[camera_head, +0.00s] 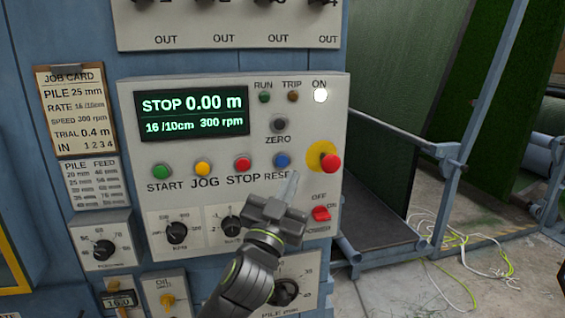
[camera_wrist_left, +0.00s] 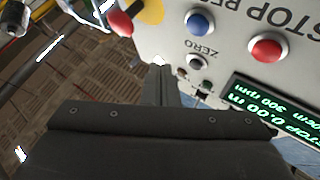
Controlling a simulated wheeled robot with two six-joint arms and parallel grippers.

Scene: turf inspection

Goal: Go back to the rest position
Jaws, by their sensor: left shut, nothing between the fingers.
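My left gripper (camera_head: 291,187) comes up from the bottom of the head view. It is shut and empty, with its fingertips in front of the control panel (camera_head: 335,110), just below the blue RESET button (camera_head: 282,160). Its closed fingers also show in the left wrist view (camera_wrist_left: 158,80), with the blue button (camera_wrist_left: 199,22) and the red STOP button (camera_wrist_left: 268,48) beyond them. I cannot tell whether the fingertips touch the panel. The display (camera_head: 193,114) reads STOP 0.00 m, 16 /10cm, 300 rpm. The ON lamp (camera_head: 320,95) is lit white. My right gripper does not show.
A blue frame (camera_head: 430,240) and loose cords (camera_head: 455,238) lie to the right.

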